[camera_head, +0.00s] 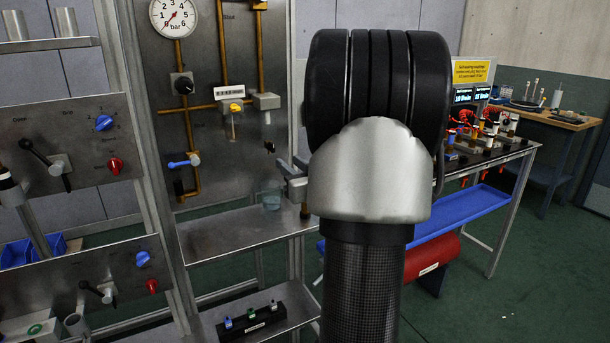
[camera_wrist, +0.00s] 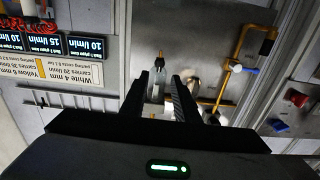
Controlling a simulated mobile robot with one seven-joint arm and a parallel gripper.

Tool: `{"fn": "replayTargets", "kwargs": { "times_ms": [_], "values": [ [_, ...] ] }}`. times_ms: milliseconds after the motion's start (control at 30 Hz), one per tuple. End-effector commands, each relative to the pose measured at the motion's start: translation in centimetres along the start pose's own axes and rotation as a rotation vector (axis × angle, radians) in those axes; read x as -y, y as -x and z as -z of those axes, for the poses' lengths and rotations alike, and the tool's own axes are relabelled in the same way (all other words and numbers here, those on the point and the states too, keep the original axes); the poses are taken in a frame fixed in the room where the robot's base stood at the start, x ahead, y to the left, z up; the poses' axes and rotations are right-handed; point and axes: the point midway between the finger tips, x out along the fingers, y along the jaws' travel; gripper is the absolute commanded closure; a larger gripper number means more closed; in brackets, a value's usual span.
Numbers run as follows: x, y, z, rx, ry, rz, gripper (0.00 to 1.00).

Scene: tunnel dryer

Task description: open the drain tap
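A tap with a blue lever (camera_head: 183,162) sits low on the brass pipe of the steel panel in the head view; its blue lever also shows in the wrist view (camera_wrist: 246,69). Another metal fitting (camera_head: 295,182) is partly hidden behind my arm, by a clear beaker (camera_head: 271,198). No readable label tells me which is the drain tap. My gripper (camera_wrist: 161,76) is open in the wrist view, its dark fingers apart. A clear vessel with an orange-and-black top (camera_wrist: 158,82) shows between them, touching neither as far as I can tell.
A pressure gauge (camera_head: 173,18) tops the panel. A steel shelf (camera_head: 215,235) runs below it. A panel with black levers and knobs (camera_head: 75,145) stands left. A bench with a blue tray (camera_head: 468,210) and a red cylinder (camera_head: 433,258) stand right.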

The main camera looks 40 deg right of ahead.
Motion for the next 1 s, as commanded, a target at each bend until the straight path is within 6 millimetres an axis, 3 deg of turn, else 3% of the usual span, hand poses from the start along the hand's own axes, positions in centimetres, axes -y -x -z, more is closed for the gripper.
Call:
{"fn": "replayTargets", "kwargs": {
  "times_ms": [200,400,1000],
  "values": [
    [-0.1,4.9,0.1,0.000,-0.001,-0.004,0.72],
    [-0.1,7.2,0.0,0.000,0.000,-0.002,0.72],
    [0.0,7.7,0.0,0.001,-0.001,-0.001,0.72]
  ]
}}
